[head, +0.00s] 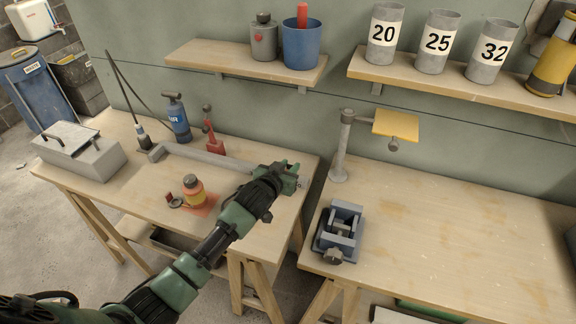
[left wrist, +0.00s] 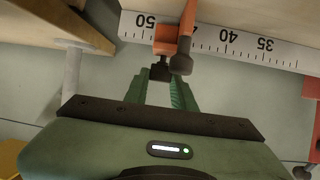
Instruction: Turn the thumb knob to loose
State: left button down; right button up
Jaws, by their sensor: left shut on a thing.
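My left gripper (head: 291,172) is at the right end of the left bench, at the end of the long grey rail (head: 215,158). In the left wrist view its green fingers (left wrist: 160,84) are closed in on a dark thumb knob (left wrist: 160,72), which sits under an orange stop (left wrist: 165,40) on a white scale. The stop is between the 50 and 40 marks. A red lever with a dark round end (left wrist: 181,64) stands right beside the knob. The fingertips partly hide the knob. In the head view the gripper hides the stop. My right gripper is not in view.
The left bench also holds a blue bottle (head: 177,118), a red lever tool (head: 213,137), a yellow-and-red item (head: 193,189) and a grey box (head: 79,151). A blue vise-like block (head: 340,232) and a post (head: 341,150) stand on the right bench, which is otherwise clear.

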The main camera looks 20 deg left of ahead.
pick_arm(q)
jog(key=shift+n+y, duration=0.4)
jog(key=shift+y, duration=0.1)
jog(key=c, duration=1.2)
grip_release()
jog(key=shift+o, duration=0.2)
jog(key=shift+s, duration=0.1)
jog(key=v, duration=0.7)
jog(key=shift+s, duration=0.35)
jog(key=shift+r, duration=0.15)
